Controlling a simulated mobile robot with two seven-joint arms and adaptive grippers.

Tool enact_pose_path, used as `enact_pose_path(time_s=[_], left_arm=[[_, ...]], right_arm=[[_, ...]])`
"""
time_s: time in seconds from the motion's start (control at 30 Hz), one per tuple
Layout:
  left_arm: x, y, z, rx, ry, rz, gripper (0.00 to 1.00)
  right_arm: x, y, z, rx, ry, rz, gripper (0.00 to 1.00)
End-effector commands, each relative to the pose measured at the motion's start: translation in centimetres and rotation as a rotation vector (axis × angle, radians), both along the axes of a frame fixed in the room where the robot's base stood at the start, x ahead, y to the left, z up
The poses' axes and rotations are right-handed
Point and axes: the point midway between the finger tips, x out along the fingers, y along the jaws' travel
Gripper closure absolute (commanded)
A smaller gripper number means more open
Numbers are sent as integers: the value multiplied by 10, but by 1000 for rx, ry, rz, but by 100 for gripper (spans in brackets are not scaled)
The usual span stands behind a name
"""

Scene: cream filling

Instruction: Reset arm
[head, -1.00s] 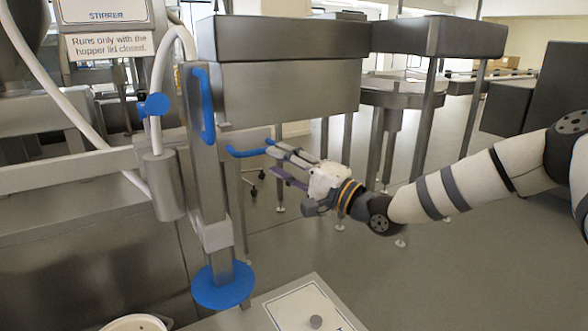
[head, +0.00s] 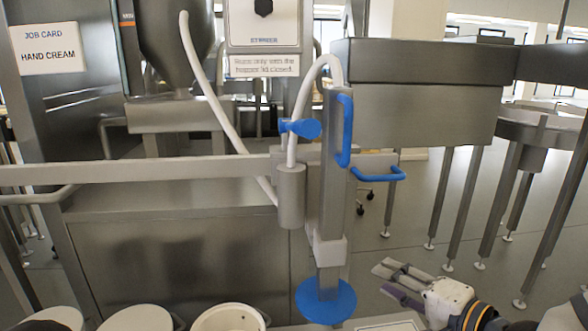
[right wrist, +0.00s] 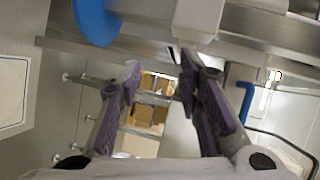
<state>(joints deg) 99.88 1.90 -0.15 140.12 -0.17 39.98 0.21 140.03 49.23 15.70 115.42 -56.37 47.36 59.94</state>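My right gripper (head: 400,284) is at the lower right of the head view, below and to the right of the filler column. Its purple-padded fingers stand apart in the right wrist view (right wrist: 160,95), with nothing between them. The steel column (head: 333,180) carries a blue handle (head: 345,130) and a blue disc (head: 326,301) at its foot. A blue side handle (head: 378,174) sticks out to the right of the column, above my gripper and apart from it. My left gripper is not in view.
Several tubs (head: 228,318) stand along the bottom edge. A steel hopper (head: 176,45) and white hoses (head: 225,120) are behind. A "HAND CREAM" job card (head: 48,50) hangs at left. Steel box (head: 420,100) and table legs stand at right. Open floor (head: 400,235) lies under the box.

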Motion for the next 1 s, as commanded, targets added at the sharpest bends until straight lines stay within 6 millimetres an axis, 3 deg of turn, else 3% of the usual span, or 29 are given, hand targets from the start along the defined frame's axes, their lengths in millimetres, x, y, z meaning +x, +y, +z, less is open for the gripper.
enact_pose_path(time_s=[0.03,0.1,0.17,0.23,0.3,0.37,0.4,0.5,0.6,0.7,1.0], left_arm=[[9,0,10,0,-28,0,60],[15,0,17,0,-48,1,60],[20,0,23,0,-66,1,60],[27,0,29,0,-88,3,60],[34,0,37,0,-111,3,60],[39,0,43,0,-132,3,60],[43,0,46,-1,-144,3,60],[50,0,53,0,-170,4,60],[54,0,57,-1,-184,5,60],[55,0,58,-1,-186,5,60],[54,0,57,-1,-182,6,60]], right_arm=[[-27,21,-30,-84,100,47,68],[-73,40,-79,-213,241,114,68],[-119,50,-116,-328,359,183,68],[-180,56,-151,-462,491,279,68],[-245,54,-175,-598,617,390,68],[-300,47,-187,-712,714,496,68],[-334,40,-191,-782,773,566,68],[-404,20,-191,-925,890,722,68],[-445,5,-185,-1014,959,831,68],[-462,-2,-183,-1049,988,879,68],[-463,-3,-183,-1049,994,884,68]])
